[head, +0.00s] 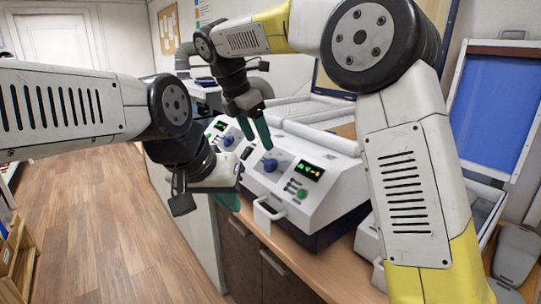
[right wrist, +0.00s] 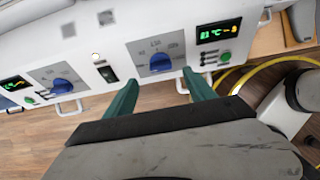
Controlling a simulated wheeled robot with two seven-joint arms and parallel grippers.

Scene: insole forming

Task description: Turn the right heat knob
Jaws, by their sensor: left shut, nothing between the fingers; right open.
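The right heat knob (head: 270,165) is blue and sits on the white machine's sloped front panel, left of a lit green display (head: 310,171). It also shows in the right wrist view (right wrist: 160,62), on a grey dial plate. My right gripper (head: 258,141) is open and empty, its green fingers just short of this knob. In the right wrist view the fingertips (right wrist: 158,82) are spread to either side of the knob, apart from it. My left gripper (head: 230,201) is shut and empty, low in front of the machine's left part.
A second blue knob (head: 228,140) and another display (head: 220,125) are on the panel's left part. A white handle (head: 267,214) juts from the machine's front. The machine stands on a wooden counter (head: 312,264). Open wooden floor (head: 110,230) lies to the left.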

